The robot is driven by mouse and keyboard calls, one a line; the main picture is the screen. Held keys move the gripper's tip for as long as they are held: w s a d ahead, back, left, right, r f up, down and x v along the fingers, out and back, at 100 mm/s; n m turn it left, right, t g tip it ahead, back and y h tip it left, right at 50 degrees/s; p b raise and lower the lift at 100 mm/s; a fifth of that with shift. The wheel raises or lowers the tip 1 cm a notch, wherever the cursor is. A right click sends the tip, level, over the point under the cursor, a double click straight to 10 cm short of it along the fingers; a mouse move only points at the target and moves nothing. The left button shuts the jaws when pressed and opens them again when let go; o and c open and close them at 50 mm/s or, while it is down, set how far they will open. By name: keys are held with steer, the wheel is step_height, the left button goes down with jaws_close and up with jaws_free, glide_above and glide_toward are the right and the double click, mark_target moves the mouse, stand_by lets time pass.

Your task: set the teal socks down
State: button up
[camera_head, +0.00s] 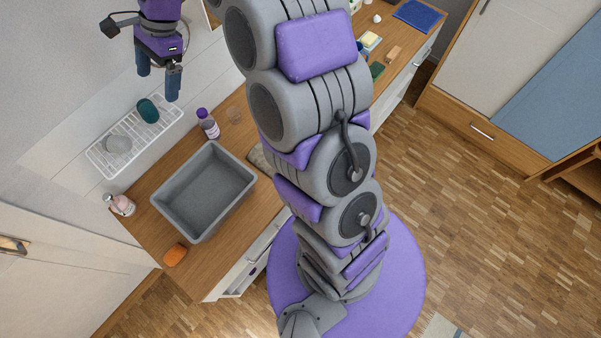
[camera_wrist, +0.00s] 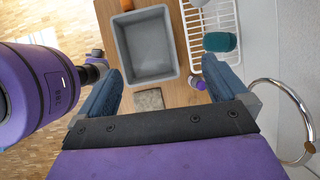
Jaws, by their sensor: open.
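The teal socks (camera_head: 148,110) are a rounded bundle lying on a white wire rack (camera_head: 103,158) by the wall. They also show in the wrist view (camera_wrist: 221,42), at the upper right beyond one finger. My gripper (camera_head: 158,86) is above the rack at the upper left, with its fingers pointing down. In the wrist view my gripper (camera_wrist: 162,72) has its two blue fingers wide apart with nothing between them. The socks are apart from the fingers.
A pale grey bundle (camera_head: 118,145) shares the rack. A grey open bin (camera_head: 182,228) stands on the wooden counter, empty. A purple-capped bottle (camera_head: 208,124), a pink bottle (camera_head: 119,204) and an orange item (camera_head: 175,255) stand near it. The wall is close behind the rack.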

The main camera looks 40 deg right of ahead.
steer(key=s+d+n+h, duration=0.1)
steer(key=s+d+n, duration=0.3)
steer(key=s, duration=0.8)
steer(key=s+d+n+h, duration=0.2)
steer(key=s+n, duration=0.4)
steer(key=s, duration=0.7)
steer(key=s+d+n+g+h, duration=0.1)
steer(key=s+d+n, duration=0.4)
steer(key=s, duration=0.7)
steer(key=shift+s+d+f+h, duration=0.2)
steer(key=shift+d+h, duration=0.1)
steer(key=shift+h, duration=0.4)
step_height(320, 180, down, 18)
steer(key=b, duration=1.8)
steer(key=shift+f, duration=0.1)
